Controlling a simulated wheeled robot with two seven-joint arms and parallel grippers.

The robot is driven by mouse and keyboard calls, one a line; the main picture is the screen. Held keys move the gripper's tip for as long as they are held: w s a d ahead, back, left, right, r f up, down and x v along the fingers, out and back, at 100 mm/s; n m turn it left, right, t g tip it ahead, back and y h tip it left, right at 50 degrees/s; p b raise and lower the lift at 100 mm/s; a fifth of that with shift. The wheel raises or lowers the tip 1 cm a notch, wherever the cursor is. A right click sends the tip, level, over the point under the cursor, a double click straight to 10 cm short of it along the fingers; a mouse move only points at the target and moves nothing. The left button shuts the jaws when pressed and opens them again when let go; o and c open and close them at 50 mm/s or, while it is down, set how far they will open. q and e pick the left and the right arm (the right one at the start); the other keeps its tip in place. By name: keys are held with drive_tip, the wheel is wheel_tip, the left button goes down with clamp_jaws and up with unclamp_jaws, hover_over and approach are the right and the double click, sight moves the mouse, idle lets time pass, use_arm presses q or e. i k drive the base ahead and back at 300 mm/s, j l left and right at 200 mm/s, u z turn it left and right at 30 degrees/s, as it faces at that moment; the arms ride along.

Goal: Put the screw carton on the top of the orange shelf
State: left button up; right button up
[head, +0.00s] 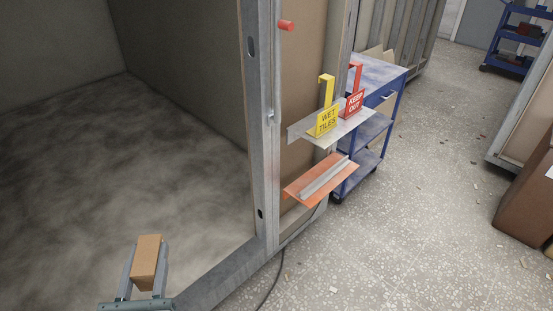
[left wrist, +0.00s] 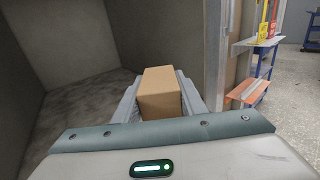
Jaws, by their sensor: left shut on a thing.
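A small brown carton (head: 147,261) is held between the fingers of my left gripper (head: 145,276), low in the head view. It also shows in the left wrist view (left wrist: 161,92), between the two grey fingers. The orange shelf (head: 302,191) sticks out from the pod wall to the right of the metal post, and a grey metal angle strip (head: 325,176) lies on it. The shelf also shows in the left wrist view (left wrist: 248,92), right of the carton and apart from it. My right gripper is not in view.
A grey shelf (head: 344,127) above the orange one holds a yellow WET TILES sign (head: 327,121) and a red KEEP OUT sign (head: 354,103). A metal post (head: 261,120) stands between carton and shelf. A blue cart (head: 375,73) stands behind. A red peg (head: 286,25) juts out above.

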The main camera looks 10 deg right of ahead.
sight(333, 161)
drive_tip(key=i+l+z, duration=0.15)
drive_tip(key=l, duration=0.3)
drive_tip(key=i+l+z, duration=0.1)
drive_tip(key=l, duration=0.3)
drive_tip(key=i+l+z, duration=0.15)
drive_tip(key=l, duration=0.25)
drive_tip(key=i+l+z, duration=0.1)
drive_tip(key=l, duration=0.3)
drive_tip(key=i+l, duration=0.2)
drive_tip(key=l, duration=0.15)
drive_tip(key=i+l, duration=0.4)
drive_tip(key=l, duration=0.25)
